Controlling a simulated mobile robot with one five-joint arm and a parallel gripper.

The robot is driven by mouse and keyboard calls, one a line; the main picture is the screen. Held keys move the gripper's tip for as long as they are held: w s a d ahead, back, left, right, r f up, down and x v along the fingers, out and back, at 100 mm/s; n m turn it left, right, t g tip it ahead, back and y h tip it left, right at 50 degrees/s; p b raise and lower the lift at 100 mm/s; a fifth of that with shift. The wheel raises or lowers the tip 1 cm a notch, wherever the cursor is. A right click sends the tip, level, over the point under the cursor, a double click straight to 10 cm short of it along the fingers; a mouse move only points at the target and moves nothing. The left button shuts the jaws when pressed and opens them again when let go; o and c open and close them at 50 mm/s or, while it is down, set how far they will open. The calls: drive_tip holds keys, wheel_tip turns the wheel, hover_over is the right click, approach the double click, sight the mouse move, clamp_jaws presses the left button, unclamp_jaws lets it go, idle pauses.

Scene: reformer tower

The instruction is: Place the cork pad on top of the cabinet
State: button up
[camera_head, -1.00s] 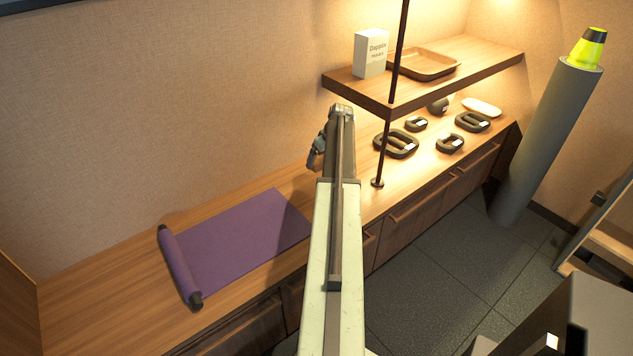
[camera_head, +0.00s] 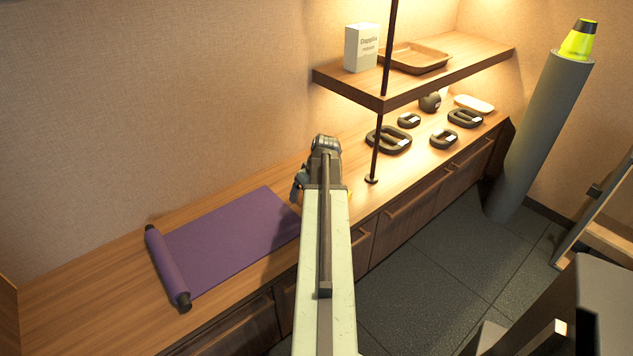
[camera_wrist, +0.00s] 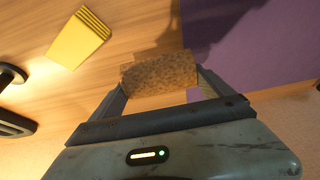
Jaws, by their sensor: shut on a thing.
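The cork pad (camera_wrist: 158,73) is a brown speckled block in the wrist view. My gripper (camera_wrist: 160,80) is shut on it, one finger at each end. The cabinet (camera_head: 85,285) is a long, low wooden unit along the wall; its wood top also fills much of the wrist view (camera_wrist: 140,35). The pad is over this top, beside the purple mat's edge. A shadow falls on the mat, but I cannot tell whether the pad touches the wood.
A purple mat (camera_head: 225,240), partly rolled, covers the left part of the top. A yellow block (camera_wrist: 78,38) lies near the pad. Black weights (camera_head: 388,140) stand farther right, under a shelf (camera_head: 350,85) held by a thin dark rod (camera_head: 375,150).

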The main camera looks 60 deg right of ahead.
drive_tip(key=w+d, duration=0.1)
drive_tip(key=d, duration=0.3)
drive_tip(key=w+d+f, duration=0.1)
drive_tip(key=w+d, duration=0.1)
drive_tip(key=d, duration=0.3)
drive_tip(key=w+d+b, duration=0.1)
drive_tip(key=w+d, duration=0.1)
drive_tip(key=d, duration=0.2)
drive_tip(key=shift+w+d+f, duration=0.1)
drive_tip(key=shift+d+f, duration=0.15)
drive_tip(key=shift+d, duration=0.15)
wheel_tip(320, 180, down, 4)
drive_tip(key=b, duration=0.4)
drive_tip(key=shift+r, duration=0.3)
drive_tip(key=shift+f, duration=0.25)
drive_tip(key=o, duration=1.2)
drive_tip(key=shift+r, duration=0.1)
